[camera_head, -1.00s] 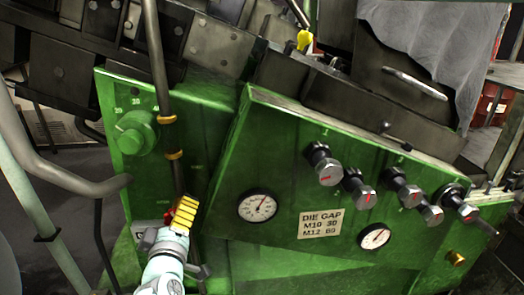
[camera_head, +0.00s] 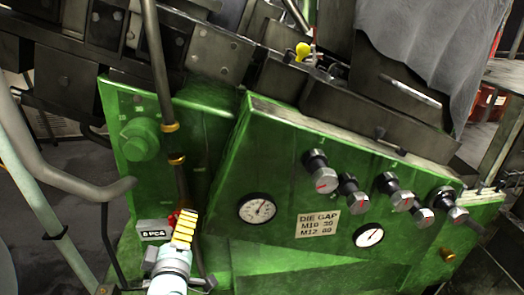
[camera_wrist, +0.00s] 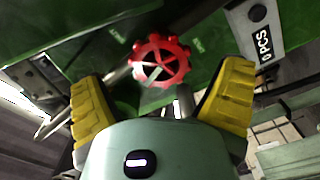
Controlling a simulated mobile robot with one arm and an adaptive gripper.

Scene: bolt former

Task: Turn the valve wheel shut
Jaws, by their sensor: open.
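The valve wheel (camera_wrist: 160,61) is red, with a scalloped rim and spokes. In the wrist view it lies ahead of my gripper (camera_wrist: 163,95), roughly centred between the two yellow fingers. The fingers are spread apart, with nothing between them; the wheel appears just beyond the fingertips. In the head view my gripper (camera_head: 184,228) covers most of the wheel, and only a small red part (camera_head: 173,218) shows to the left of the yellow fingers. I cannot tell whether a finger touches the rim.
A grey box marked PCS (camera_head: 153,234) sits left of the wheel. A dark vertical pipe (camera_head: 160,80) runs down the green panel above it. Gauges (camera_head: 257,209) and several knobs (camera_head: 321,172) are to the right. A grey bent tube (camera_head: 60,170) stands at left.

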